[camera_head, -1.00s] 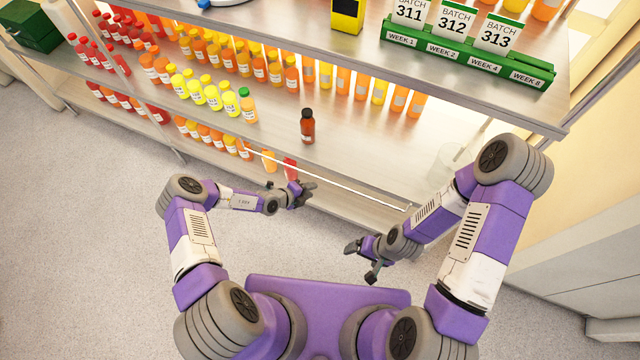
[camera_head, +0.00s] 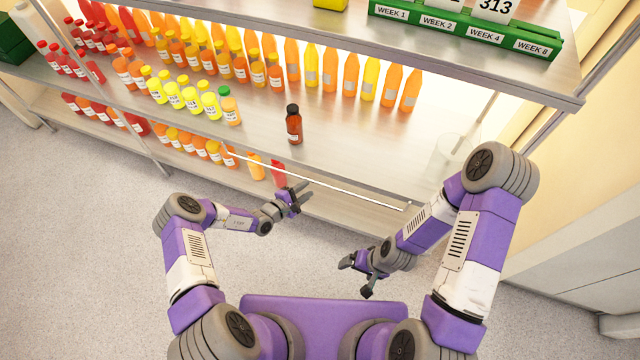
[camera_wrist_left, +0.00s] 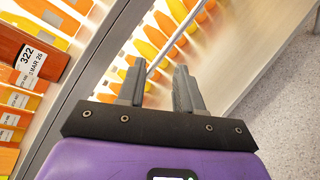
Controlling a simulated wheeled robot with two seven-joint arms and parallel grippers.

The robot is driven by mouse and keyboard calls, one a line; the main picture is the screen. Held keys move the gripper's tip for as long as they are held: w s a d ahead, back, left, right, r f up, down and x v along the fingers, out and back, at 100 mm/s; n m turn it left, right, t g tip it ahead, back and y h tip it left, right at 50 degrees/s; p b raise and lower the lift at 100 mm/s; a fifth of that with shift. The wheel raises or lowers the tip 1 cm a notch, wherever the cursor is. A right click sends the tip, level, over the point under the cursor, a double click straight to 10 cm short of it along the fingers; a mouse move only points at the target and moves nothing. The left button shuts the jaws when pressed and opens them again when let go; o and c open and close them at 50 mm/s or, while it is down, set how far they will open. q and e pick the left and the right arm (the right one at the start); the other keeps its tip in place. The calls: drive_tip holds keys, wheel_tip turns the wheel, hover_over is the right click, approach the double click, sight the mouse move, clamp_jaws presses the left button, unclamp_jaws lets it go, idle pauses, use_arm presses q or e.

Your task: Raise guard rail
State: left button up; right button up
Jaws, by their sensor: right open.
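The guard rail (camera_head: 325,182) is a thin white rod along the front of the middle shelf, low at the shelf edge. My left gripper (camera_head: 299,195) is open just in front of the rail, near its middle. In the left wrist view the rail (camera_wrist_left: 180,32) runs diagonally beyond the fingertips, its lower end near the gap between the open fingers (camera_wrist_left: 157,80). I cannot tell whether it touches them. My right gripper (camera_head: 357,277) is open and empty, lower and farther from the shelf, below the rail's right end.
A brown bottle (camera_head: 294,125) stands on the middle shelf (camera_head: 350,150) behind the rail. Rows of juice bottles fill the left and back. A clear glass container (camera_head: 452,152) stands at the right. The floor (camera_head: 90,230) at left is clear.

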sight(317, 183)
use_arm(q)
drive_tip(key=w+d+m+b, duration=0.1)
drive_tip(key=m, duration=0.1)
drive_tip(key=w+d+f+m+b, duration=0.1)
drive_tip(key=w+d+m+b, duration=0.1)
drive_tip(key=w+d+f+m+b, duration=0.1)
drive_tip(key=m, duration=0.1)
drive_tip(key=shift+w+d+m+t+h, duration=0.15)
drive_tip(key=shift+w+m+t+h, duration=0.15)
drive_tip(key=shift+w, duration=0.1)
drive_tip(key=shift+b+x, duration=0.45)
drive_tip(key=shift+x, duration=0.3)
drive_tip(key=shift+r, duration=0.15)
clamp_jaws()
